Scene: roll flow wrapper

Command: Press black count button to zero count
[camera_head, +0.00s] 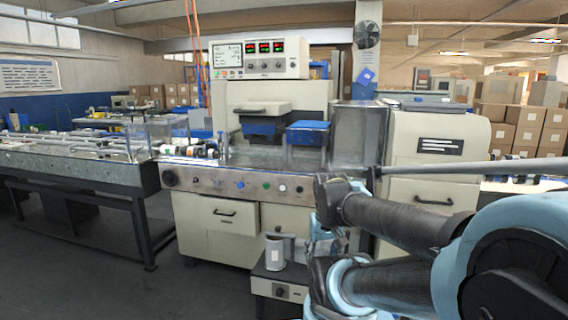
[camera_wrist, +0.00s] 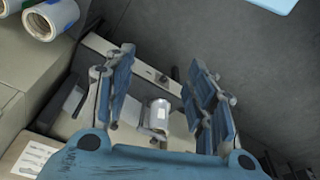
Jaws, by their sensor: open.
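The cream wrapping machine (camera_head: 212,222) stands in the middle of the head view. Its metal front panel (camera_head: 205,181) carries a large black round knob (camera_head: 171,178), a blue button (camera_head: 240,184), a green button (camera_head: 266,185) and a white one (camera_head: 283,187). A display box (camera_head: 262,58) with red digits sits on top. I cannot tell which control is the black count button. My gripper shows in the wrist view (camera_wrist: 160,60), with its two blue-padded fingers apart and nothing held. In the head view my arm reaches in from the right and covers the panel's right end.
A silver canister (camera_head: 274,252) stands on a low cream unit (camera_head: 279,283) before the machine; it also shows in the wrist view (camera_wrist: 159,114), beyond my fingers. White rolls (camera_wrist: 48,18) lie at upper left there. A conveyor (camera_head: 75,170) stands left. The floor (camera_head: 110,285) front left is clear.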

